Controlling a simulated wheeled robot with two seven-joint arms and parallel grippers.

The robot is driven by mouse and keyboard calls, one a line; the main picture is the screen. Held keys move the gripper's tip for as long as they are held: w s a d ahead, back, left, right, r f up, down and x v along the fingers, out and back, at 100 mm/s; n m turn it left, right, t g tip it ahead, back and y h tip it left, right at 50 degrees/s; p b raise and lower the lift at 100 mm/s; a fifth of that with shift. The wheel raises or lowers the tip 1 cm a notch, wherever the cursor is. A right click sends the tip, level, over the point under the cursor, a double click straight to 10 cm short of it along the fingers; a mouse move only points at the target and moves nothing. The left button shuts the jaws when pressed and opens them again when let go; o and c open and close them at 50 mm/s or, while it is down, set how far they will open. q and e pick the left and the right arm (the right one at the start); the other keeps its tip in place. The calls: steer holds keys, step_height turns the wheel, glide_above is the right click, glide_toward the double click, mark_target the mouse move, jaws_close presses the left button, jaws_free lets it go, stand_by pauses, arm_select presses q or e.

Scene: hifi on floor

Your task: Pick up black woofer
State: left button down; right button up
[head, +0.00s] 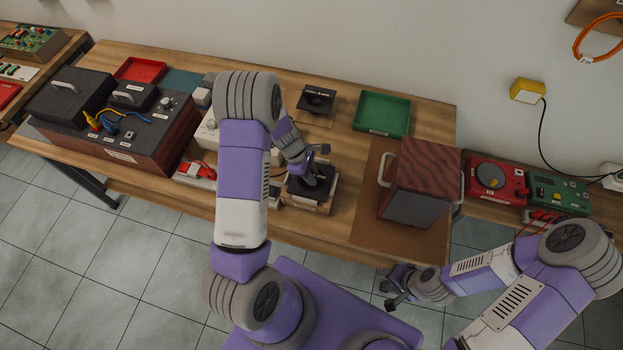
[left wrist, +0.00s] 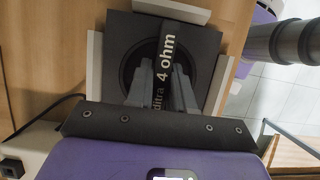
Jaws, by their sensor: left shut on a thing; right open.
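The black woofer (head: 318,190) is a square black unit on a wooden stand near the table's front edge. In the left wrist view the woofer (left wrist: 203,42) has a round dark cone and a strap reading "4 ohm", with pale blocks at its sides. My left gripper (head: 312,174) reaches down from above and is shut on the woofer at its middle, by the strap; the fingers (left wrist: 165,78) partly hide the cone. I cannot tell whether the woofer is clear of its stand. My right gripper (head: 396,286) is open and empty, below the table's front edge.
A wood-grain speaker box (head: 420,180) with side handles stands to the right. A green tray (head: 381,114) and another black unit (head: 317,98) lie behind. A large dark amplifier (head: 120,135) and a red tray (head: 140,70) are at left. Red and green devices (head: 495,180) sit far right.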

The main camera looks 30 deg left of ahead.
arm_select(q)
step_height(320, 180, up, 10)
steer(key=p, duration=0.2)
steer(key=shift+f+p, duration=0.1)
steer(key=shift+p, duration=0.2)
steer(key=shift+r+p, duration=0.3)
steer(key=shift+r, duration=0.15)
